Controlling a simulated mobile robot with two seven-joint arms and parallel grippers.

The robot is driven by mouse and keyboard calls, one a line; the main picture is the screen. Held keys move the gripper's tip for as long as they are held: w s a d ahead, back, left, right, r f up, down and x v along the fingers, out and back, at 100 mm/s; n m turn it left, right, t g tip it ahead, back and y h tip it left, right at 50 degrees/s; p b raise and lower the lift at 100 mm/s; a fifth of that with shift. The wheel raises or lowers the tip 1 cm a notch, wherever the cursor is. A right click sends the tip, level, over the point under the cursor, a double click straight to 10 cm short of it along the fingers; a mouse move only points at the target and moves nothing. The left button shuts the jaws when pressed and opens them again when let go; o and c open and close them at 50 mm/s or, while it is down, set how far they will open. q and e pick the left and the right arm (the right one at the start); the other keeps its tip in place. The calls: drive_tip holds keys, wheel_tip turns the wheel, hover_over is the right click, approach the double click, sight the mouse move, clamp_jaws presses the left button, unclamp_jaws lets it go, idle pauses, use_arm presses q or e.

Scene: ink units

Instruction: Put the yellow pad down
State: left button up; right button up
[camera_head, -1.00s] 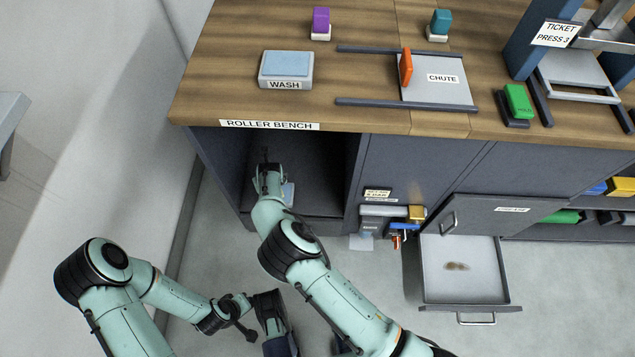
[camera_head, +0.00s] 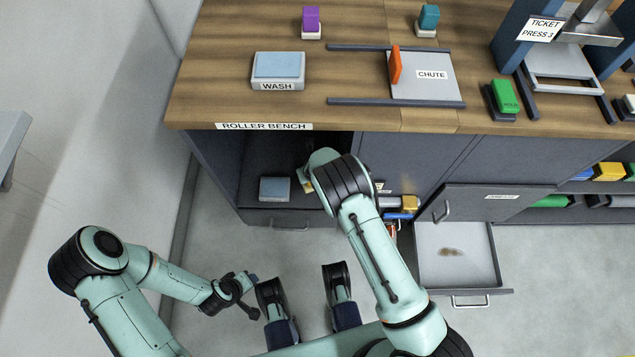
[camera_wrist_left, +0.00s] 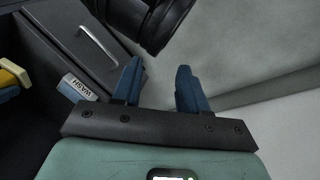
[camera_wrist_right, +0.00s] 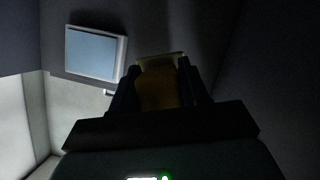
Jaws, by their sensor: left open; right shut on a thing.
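The yellow pad (camera_wrist_right: 158,88) is between the fingers of my right gripper (camera_wrist_right: 158,78), which is shut on it. In the head view this gripper is inside the open cupboard (camera_head: 257,158) under the bench, mostly hidden by its arm; a small yellowish part shows near the wrist. A blue-topped tray (camera_head: 275,189) lies in the cupboard to the left of it, and also shows in the right wrist view (camera_wrist_right: 93,52), apart from the pad. My left gripper (camera_wrist_left: 158,80) is open and empty, low in front of the bench (camera_head: 252,282).
On the bench top stand a WASH tray (camera_head: 278,68), a chute plate (camera_head: 428,82) and several coloured stamps. An open drawer (camera_head: 455,240) juts out at right. The cupboard's right wall and front edge are close to my right arm.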

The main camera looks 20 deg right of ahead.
drive_tip(key=shift+s+d+f+b, duration=0.2)
drive_tip(key=shift+d+f, duration=0.15)
drive_tip(key=shift+d, duration=0.2)
drive_tip(key=shift+s+d+f+b, duration=0.15)
drive_tip(key=shift+d+f, duration=0.15)
drive_tip(key=shift+d, duration=0.2)
drive_tip(key=shift+w+f, duration=0.1)
drive_tip(key=shift+f, duration=0.5)
wheel_tip(320, 180, down, 3)
drive_tip(key=shift+r+b, duration=0.1)
drive_tip(key=shift+b, duration=0.5)
drive_tip(key=shift+f, duration=0.6)
use_arm(q)
drive_tip(key=shift+w+a+f+y+b, duration=0.15)
drive_tip(key=shift+a+f, duration=0.15)
drive_tip(key=shift+f, duration=0.3)
drive_tip(key=shift+w+a+f+y+b, duration=0.15)
drive_tip(key=shift+a+f, duration=0.1)
drive_tip(key=shift+f, duration=0.3)
drive_tip(key=shift+w+a+f, duration=0.15)
drive_tip(key=shift+a+f, duration=0.15)
drive_tip(key=shift+f, duration=0.3)
use_arm(e)
drive_tip(key=shift+d+f, duration=0.15)
drive_tip(key=shift+f, duration=0.1)
use_arm(q)
drive_tip(key=shift+s+f, duration=0.1)
use_arm(e)
drive_tip(key=shift+f, duration=0.1)
drive_tip(key=o, duration=1)
